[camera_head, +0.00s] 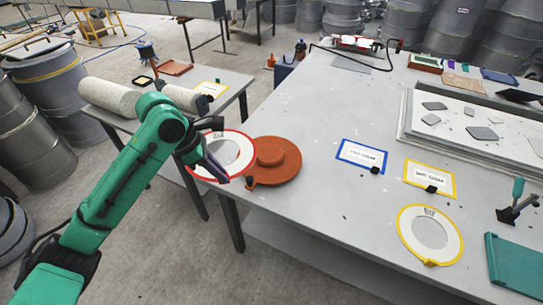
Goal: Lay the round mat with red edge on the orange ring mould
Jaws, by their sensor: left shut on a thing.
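The round mat with red edge (238,141) is white with a dark print and a grey middle. My left gripper (217,166) is shut on it, and its dark fingers cover part of the mat. The orange ring mould (285,172) sits at the left edge of the large grey table, a round disc with a raised middle. The mat is at the mould's left, beside the table edge. In the picture its right rim meets the mould's left side; I cannot tell whether they touch. My right gripper is not in view.
The large table (320,115) is clear behind the mould. A yellow-edged round mat (404,224), a blue-framed card (345,152), a yellow-framed card (412,168) and a teal slab (515,262) lie to the right. A side table (232,82) with rolls (108,97) stands at left.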

